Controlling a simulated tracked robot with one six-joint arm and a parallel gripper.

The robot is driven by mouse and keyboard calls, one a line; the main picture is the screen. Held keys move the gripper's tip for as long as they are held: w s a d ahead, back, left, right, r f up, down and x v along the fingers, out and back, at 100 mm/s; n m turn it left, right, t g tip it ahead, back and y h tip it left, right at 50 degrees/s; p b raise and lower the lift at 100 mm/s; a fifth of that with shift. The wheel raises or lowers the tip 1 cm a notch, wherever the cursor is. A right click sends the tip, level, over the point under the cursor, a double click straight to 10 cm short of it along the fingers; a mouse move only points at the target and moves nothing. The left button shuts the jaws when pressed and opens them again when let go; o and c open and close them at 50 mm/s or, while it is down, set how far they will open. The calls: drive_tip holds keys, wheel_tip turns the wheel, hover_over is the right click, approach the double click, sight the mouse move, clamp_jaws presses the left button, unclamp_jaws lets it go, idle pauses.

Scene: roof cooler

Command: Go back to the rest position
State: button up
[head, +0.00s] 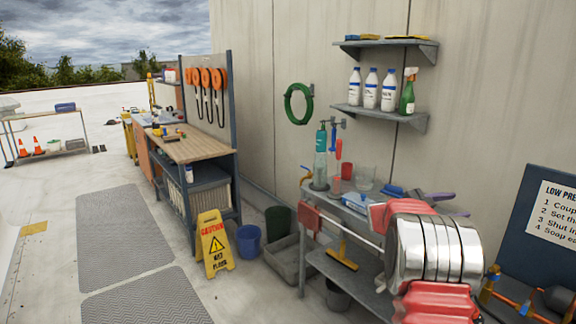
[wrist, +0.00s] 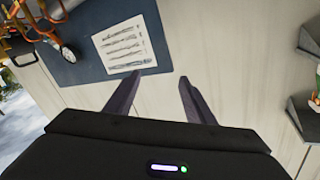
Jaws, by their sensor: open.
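My gripper (wrist: 159,77) is open in the wrist view. Its two dark purple fingers are apart with nothing between them. Behind them are the pale panel wall (wrist: 225,60) and a dark blue board (wrist: 75,60) with a white printed sheet (wrist: 124,46), and the gripper touches neither. In the head view my red and silver arm stands at the lower right, in front of the grey shelf unit. Purple finger parts of my gripper (head: 453,204) show behind the arm, and the rest of it is hidden.
A grey shelf unit (head: 325,202) holds bottles and tools against the wall. Wall shelves (head: 378,115) carry bottles. A workbench (head: 195,147), a yellow caution sign (head: 214,245) and a blue bucket (head: 249,241) stand left of it. Grey mats (head: 105,235) lie on open floor.

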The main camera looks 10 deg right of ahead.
drive_tip(key=w+a+r+n+t+y, duration=0.2)
drive_tip(key=w+a+r+n+t, duration=0.25)
drive_tip(key=a, duration=0.25)
drive_tip(key=w+a+r+n+t+y, duration=0.2)
drive_tip(key=w+a+r+n+t, duration=0.15)
drive_tip(key=a+r+t, duration=0.35)
drive_tip(key=s+a+n+t+y, duration=0.15)
drive_tip(key=a+n+y, duration=0.3)
drive_tip(key=a, duration=0.65)
drive_tip(key=s+a+n+t+y, duration=0.1)
drive_tip(key=s+a+n+y, duration=0.3)
drive_tip(key=a, duration=0.6)
drive_tip(key=s+a+f+n+g+y, duration=0.2)
drive_tip(key=s+a+f+y, duration=0.1)
drive_tip(key=s+a, duration=0.4)
drive_tip(key=s+a+f+n+g+y, duration=0.2)
drive_tip(key=s+a+f+y, duration=0.15)
drive_tip(key=s+a, duration=0.4)
drive_tip(key=s+a+f+n+g, duration=0.1)
drive_tip(key=s+f+g, duration=0.1)
drive_tip(key=s+f, duration=0.3)
drive_tip(key=s+f+n+g+h, duration=0.1)
drive_tip(key=s+f, duration=0.5)
drive_tip(key=s, duration=0.8)
drive_tip(key=shift+s+a+g, duration=0.15)
drive_tip(key=shift+a+g, duration=0.25)
drive_tip(key=shift+g, duration=0.5)
drive_tip(key=shift+c, duration=0.2)
